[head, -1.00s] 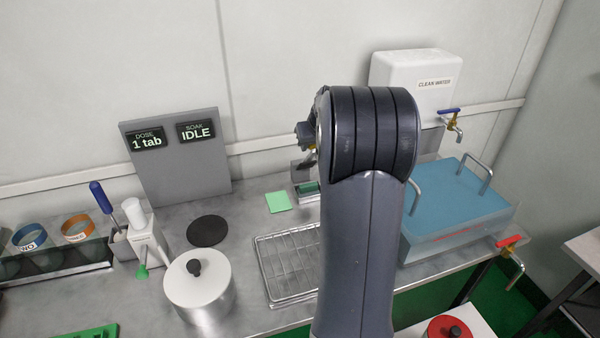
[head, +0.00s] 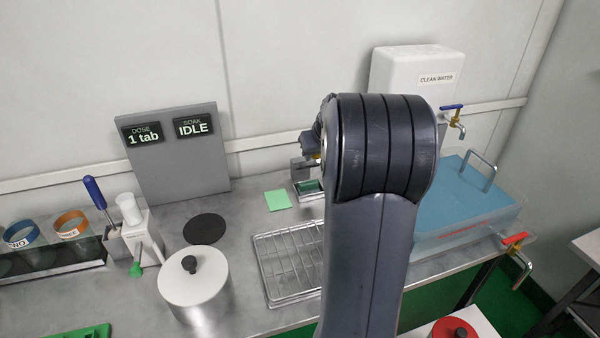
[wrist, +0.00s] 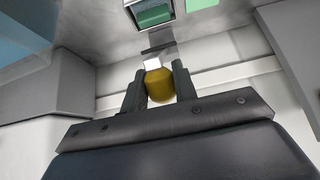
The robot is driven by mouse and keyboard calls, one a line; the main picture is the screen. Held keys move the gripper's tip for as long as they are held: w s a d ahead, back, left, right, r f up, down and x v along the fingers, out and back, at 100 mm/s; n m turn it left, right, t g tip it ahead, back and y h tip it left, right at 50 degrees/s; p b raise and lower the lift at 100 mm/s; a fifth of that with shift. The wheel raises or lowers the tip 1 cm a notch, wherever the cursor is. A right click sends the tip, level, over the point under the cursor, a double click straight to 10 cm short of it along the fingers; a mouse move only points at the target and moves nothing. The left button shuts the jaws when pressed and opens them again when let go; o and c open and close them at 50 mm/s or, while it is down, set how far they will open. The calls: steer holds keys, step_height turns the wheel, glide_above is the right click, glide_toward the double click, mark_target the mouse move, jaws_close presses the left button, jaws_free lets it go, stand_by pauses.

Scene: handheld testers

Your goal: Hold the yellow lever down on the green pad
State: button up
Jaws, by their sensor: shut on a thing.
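The yellow lever end (wrist: 159,85) is a rounded knob between the two fingers of my gripper (wrist: 158,86) in the wrist view. My gripper is shut on it. A pale metal piece and a dark plate show just beyond the knob. A dark green pad (wrist: 153,16) sits in a metal frame farther off, apart from the knob in the picture. In the head view the framed green pad (head: 309,187) stands at the back of the counter, left of my arm. My arm hides most of the gripper and lever there. I cannot tell the lever's height above the pad.
A light green square (head: 277,200) lies left of the framed pad. A wire rack (head: 287,262), a lidded pot (head: 194,276) and a black disc (head: 205,228) are in front and left. A blue-topped tank (head: 465,195) is right. The display panel (head: 172,155) reads 1 tab and IDLE.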

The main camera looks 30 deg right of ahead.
steer(key=shift+s+a+f, duration=0.1)
steer(key=shift+s+f, duration=0.25)
steer(key=shift+f, duration=0.1)
steer(key=shift+s+a+f+b, duration=0.2)
steer(key=shift+s+f+b, duration=0.7)
steer(key=shift+b, duration=0.45)
steer(key=shift+f, duration=0.1)
steer(key=shift+s+a+f+b, duration=0.1)
steer(key=shift+s+f+b, duration=0.25)
steer(key=shift+f+b, duration=0.3)
steer(key=shift+s+a+f+b, duration=0.1)
steer(key=shift+s+f+b, duration=0.2)
steer(key=shift+f+b, duration=0.25)
steer(key=shift+s+a+f+b, duration=0.1)
steer(key=shift+s+f+b, duration=0.2)
steer(key=shift+f+b, duration=0.35)
steer(key=shift+s+a+f+b, duration=0.1)
steer(key=shift+s+f+b, duration=0.15)
steer(key=shift+f+b, duration=0.4)
